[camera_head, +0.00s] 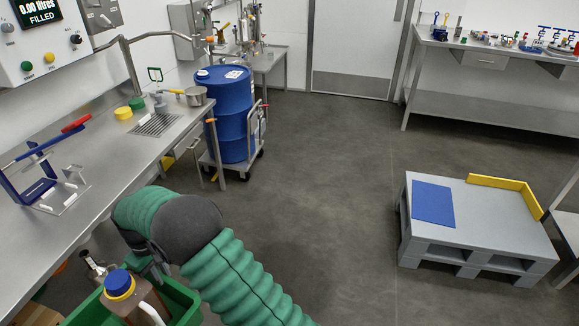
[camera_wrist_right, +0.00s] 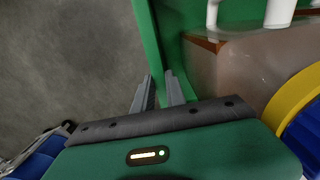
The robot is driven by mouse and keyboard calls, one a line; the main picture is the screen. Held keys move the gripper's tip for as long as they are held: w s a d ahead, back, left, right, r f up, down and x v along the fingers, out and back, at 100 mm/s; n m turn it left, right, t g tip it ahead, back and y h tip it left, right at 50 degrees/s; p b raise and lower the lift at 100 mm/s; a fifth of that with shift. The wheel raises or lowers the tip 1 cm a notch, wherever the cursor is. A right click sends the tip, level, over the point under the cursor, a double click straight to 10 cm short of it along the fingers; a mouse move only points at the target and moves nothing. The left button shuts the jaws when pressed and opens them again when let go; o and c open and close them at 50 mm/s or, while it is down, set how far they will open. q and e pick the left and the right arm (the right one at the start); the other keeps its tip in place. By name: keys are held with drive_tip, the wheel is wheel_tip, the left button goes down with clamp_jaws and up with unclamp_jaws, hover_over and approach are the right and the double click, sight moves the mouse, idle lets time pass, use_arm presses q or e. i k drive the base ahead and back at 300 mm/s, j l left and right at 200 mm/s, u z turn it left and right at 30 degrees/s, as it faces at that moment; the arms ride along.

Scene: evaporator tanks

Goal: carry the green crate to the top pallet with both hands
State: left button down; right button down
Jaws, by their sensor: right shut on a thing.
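The green crate (camera_head: 186,306) is at the bottom left, partly cut off by the picture edge. It holds a brown container (camera_head: 122,303) with a blue and yellow cap (camera_head: 119,284). My right gripper (camera_head: 160,274) reaches over the crate; in the right wrist view its two fingers (camera_wrist_right: 157,92) are shut on the green crate wall (camera_wrist_right: 149,45). My left gripper is not seen. The grey pallet (camera_head: 490,222) stands on the floor at the right, away from the crate, with a blue mat (camera_head: 433,203) and a yellow corner edge (camera_head: 505,184) on top.
A steel counter (camera_head: 95,165) runs along the left, with a blue and red clamp frame (camera_head: 45,165) on it. A blue drum (camera_head: 229,115) stands on a cart at the back. A steel bench (camera_head: 500,105) is at the back right. The floor (camera_head: 330,200) between is clear.

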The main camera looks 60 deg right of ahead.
sight(495, 212)
drive_tip(key=z, duration=2.3)
drive_tip(key=i+l+z, duration=0.1)
drive_tip(key=i+l, duration=0.15)
drive_tip(key=l, duration=0.25)
drive_tip(key=i+l+z, duration=0.1)
drive_tip(key=i+l, duration=0.2)
drive_tip(key=l, duration=0.15)
drive_tip(key=i+l, duration=0.6)
drive_tip(key=l, duration=0.15)
drive_tip(key=i+l, duration=0.3)
drive_tip(key=l, duration=0.2)
drive_tip(key=i+l, duration=0.3)
drive_tip(key=l, duration=0.15)
drive_tip(key=i+l, duration=0.3)
drive_tip(key=l, duration=0.15)
drive_tip(key=i+l, duration=0.25)
drive_tip(key=l, duration=0.2)
drive_tip(key=i+l, duration=0.3)
drive_tip(key=l, duration=0.2)
drive_tip(key=z, duration=0.05)
